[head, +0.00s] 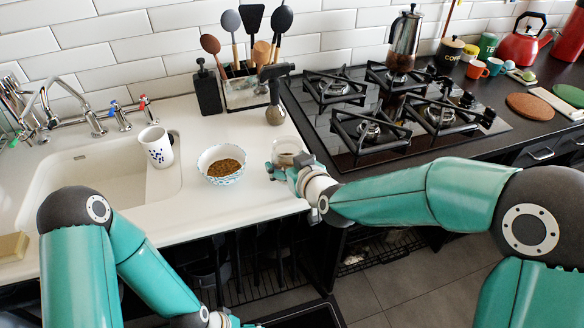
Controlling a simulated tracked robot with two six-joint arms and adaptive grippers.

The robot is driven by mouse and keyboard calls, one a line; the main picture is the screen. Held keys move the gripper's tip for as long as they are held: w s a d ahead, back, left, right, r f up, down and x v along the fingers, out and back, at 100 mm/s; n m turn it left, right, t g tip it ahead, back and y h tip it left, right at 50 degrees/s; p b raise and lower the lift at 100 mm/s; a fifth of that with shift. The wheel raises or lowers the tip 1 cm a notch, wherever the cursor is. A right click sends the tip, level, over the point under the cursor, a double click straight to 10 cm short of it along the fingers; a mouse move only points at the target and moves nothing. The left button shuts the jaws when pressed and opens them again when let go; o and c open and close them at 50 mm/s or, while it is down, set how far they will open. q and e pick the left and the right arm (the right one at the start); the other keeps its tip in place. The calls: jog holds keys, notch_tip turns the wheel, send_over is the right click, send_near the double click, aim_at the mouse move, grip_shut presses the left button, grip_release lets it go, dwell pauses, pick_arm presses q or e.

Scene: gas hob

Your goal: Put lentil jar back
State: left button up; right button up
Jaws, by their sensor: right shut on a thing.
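A small clear jar (287,148), with some brown contents showing in it, is at the right end of the white counter, beside the hob's left edge. My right gripper (284,168) reaches it from the front right and is shut on it. The gripper hides the lower part of the jar, so I cannot tell whether it touches the counter. A patterned bowl (222,180) of brown lentils stands to the left of the jar. My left gripper (228,319) is low at the bottom edge, in front of the counter, mostly cut off; its fingers do not show clearly.
A black gas hob (350,160) lies right of the jar. A speckled cup (156,148) is by the sink (100,170). The counter in front of the bowl is clear.

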jog(key=shift+f, duration=0.45)
jog(key=shift+f, duration=0.15)
jog(key=o, duration=1.7)
